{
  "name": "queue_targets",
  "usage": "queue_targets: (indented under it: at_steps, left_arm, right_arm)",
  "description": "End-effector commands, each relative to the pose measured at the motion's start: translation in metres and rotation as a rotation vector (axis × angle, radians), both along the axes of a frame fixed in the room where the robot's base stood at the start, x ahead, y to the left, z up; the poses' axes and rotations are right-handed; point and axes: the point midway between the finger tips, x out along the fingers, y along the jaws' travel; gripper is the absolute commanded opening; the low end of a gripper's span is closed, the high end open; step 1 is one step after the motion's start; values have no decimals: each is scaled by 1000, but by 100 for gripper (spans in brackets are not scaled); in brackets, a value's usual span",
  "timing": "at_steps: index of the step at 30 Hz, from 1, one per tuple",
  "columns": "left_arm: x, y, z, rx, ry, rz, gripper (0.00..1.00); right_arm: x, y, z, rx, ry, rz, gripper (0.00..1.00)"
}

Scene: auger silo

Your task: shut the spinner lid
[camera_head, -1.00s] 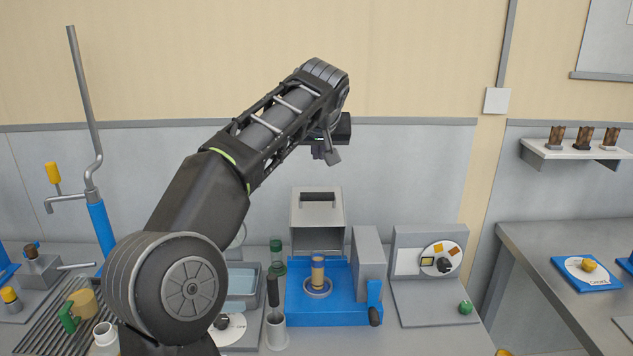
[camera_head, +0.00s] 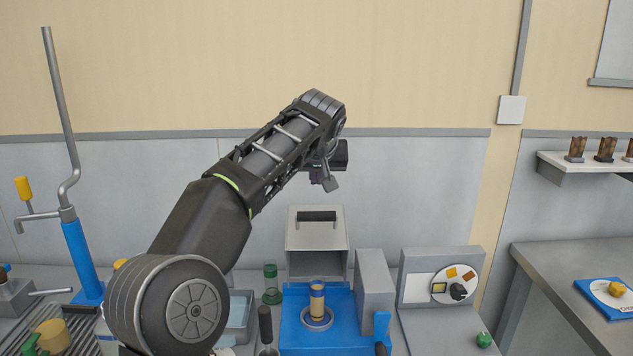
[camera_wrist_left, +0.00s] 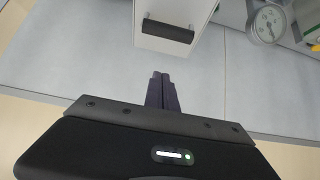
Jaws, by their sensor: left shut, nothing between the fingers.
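The spinner lid (camera_head: 318,231) is a grey box-like cover with a dark handle bar. It stands raised at the back of the blue spinner base (camera_head: 345,309), its open side facing forward. A tan cylinder (camera_head: 317,301) stands in a ring on the base. In the left wrist view the lid (camera_wrist_left: 150,39) shows at the top with its dark handle (camera_wrist_left: 168,31). My left gripper (camera_head: 328,179) is above the lid, shut and empty, apart from it. Its closed fingers also show in the left wrist view (camera_wrist_left: 162,78). My right gripper is not in view.
A grey block (camera_head: 374,291) and a blue lever (camera_head: 382,325) stand at the spinner's right. A dial panel (camera_head: 440,276) is farther right. A green-capped bottle (camera_head: 271,283) and a dark-handled tool (camera_head: 265,324) are at its left. The wall is close behind.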

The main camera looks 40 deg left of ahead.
Motion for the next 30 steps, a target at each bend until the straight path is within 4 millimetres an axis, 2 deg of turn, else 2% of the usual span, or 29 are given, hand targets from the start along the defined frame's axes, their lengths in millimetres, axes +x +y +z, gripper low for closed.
queue_targets:
  at_steps: [13,15,21,30]
  left_arm:
    - [49,38,-60,-2,5,1,0]
    - [41,31,-65,-1,0,-2,0]
    - [25,19,-74,-1,1,0,0]
    - [20,15,-78,-1,1,0,0]
  right_arm:
    - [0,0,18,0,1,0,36]
    - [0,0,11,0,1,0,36]
    - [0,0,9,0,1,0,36]
    - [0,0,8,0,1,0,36]
